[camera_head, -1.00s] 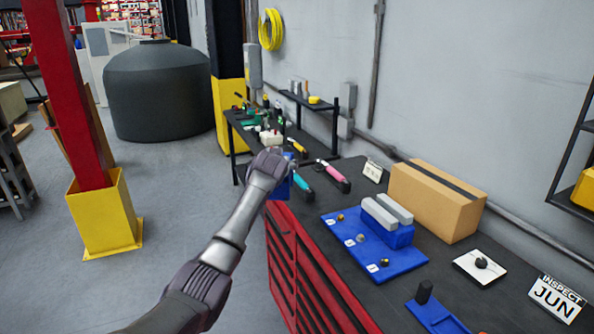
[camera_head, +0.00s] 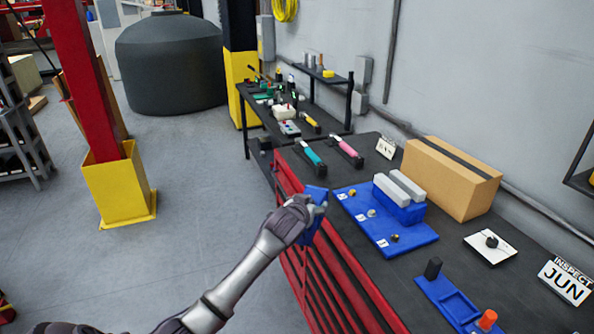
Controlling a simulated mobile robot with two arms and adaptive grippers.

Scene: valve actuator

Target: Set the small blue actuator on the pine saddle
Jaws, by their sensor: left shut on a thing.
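My left gripper (camera_head: 316,202) is shut on a blue piece (camera_head: 312,226), which looks like the small blue actuator; the fingers hide part of it. The gripper holds it over the red drawer cabinet's left edge, to the left of the blue board, and apart from the bench top as far as I can tell. I cannot make out a pine saddle in this view. My right gripper is not in view.
A blue board (camera_head: 405,245) carries a blue block (camera_head: 397,207) with two grey bars and small brass-like fittings. A blue tray (camera_head: 437,290), cardboard box (camera_head: 455,190), white plate (camera_head: 474,246) and JUN sign (camera_head: 563,279) stand around it. Teal and pink-handled tools (camera_head: 345,150) lie behind.

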